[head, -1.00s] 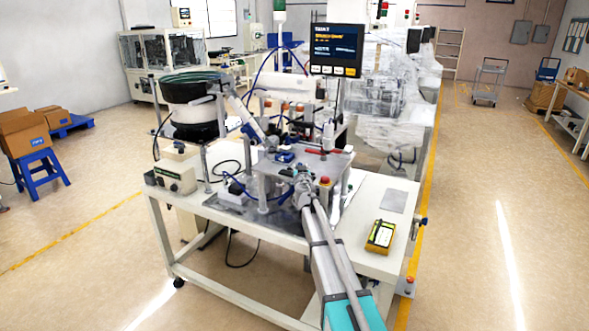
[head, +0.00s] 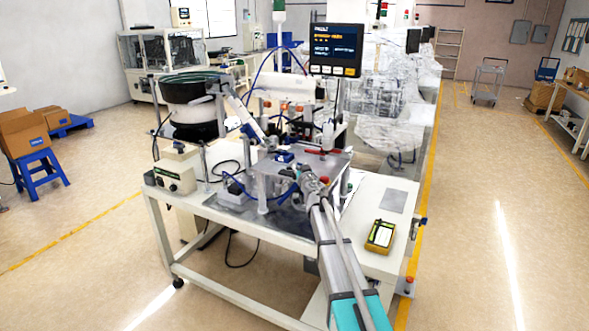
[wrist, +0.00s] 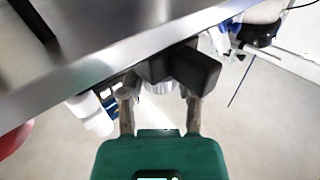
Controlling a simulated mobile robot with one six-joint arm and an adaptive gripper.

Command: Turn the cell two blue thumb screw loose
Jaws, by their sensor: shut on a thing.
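In the wrist view my gripper (wrist: 159,92) has its two fingers closed on a small part below the edge of a grey metal plate (wrist: 110,62). I take this part to be the thumb screw; a black block and the fingers hide most of it, and I cannot make out its blue colour. The black block (wrist: 194,70) sits just beyond the fingertips, under the plate edge. In the head view my gripper (head: 307,180) is at the front of the bowl feeder cell, beside its raised plate (head: 272,168); the screw cannot be made out there.
The white bench (head: 235,222) carries the cell, a control box (head: 175,178) at left and a yellow handheld device (head: 380,236) at right. A bowl feeder (head: 195,95) and a monitor (head: 336,50) stand behind. Blue hoses run close to the gripper.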

